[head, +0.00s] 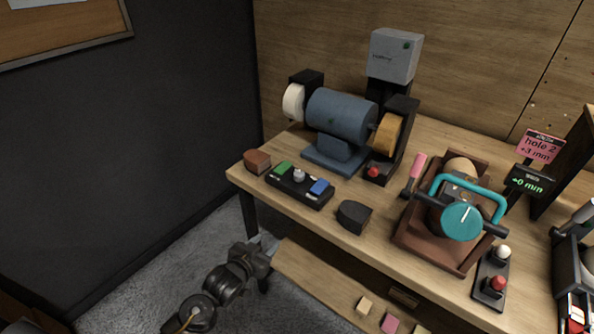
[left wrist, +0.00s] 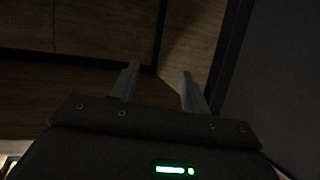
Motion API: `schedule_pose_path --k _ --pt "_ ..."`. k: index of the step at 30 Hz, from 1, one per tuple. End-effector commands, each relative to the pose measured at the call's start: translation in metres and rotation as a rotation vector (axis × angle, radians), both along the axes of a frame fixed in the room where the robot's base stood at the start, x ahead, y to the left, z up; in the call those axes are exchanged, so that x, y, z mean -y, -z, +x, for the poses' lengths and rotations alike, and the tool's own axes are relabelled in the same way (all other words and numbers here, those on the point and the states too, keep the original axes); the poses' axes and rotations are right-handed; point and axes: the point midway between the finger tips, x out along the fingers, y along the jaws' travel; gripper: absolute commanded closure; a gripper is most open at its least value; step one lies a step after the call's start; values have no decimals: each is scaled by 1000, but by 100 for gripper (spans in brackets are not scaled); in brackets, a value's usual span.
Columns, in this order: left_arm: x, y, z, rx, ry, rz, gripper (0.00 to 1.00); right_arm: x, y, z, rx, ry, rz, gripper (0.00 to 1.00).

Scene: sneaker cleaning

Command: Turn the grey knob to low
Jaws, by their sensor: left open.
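The grey knob (head: 299,175) stands up from a small black control box (head: 315,200) near the front left of the bench, between a green button (head: 283,168) and a blue button (head: 320,187). Its setting is too small to read. My left gripper (head: 268,248) is below and in front of the bench edge, well apart from the knob. In the left wrist view its two fingers (left wrist: 158,88) are spread with nothing between them. The knob does not show in that view. My right gripper is not in view.
A blue bench grinder (head: 341,115) with a white and a tan wheel stands behind the box. A brown block (head: 257,161) and a dark block (head: 354,216) flank the box. A clamp fixture with a teal handle (head: 468,184) is to the right. A lower shelf (head: 315,278) juts out below.

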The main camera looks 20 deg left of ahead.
Motion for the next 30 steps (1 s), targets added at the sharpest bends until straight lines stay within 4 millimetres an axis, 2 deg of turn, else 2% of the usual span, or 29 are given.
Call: schedule_pose_path --k 1,3,6,9,13,20,26,30 --pt "10 -50 7 86 22 -28 53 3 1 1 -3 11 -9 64" --pt "20 -102 9 173 44 -65 53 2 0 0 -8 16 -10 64" --pt "30 -154 6 256 70 -103 53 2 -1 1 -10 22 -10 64" --pt "36 -187 2 313 88 -127 53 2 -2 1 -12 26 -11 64" --pt "39 -206 1 354 102 -143 53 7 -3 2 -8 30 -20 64" --pt "41 -210 9 358 103 -145 53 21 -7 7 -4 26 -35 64" --pt "51 -211 41 358 102 -144 53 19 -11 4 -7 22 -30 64" --pt "59 -211 66 357 103 -144 53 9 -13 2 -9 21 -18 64"
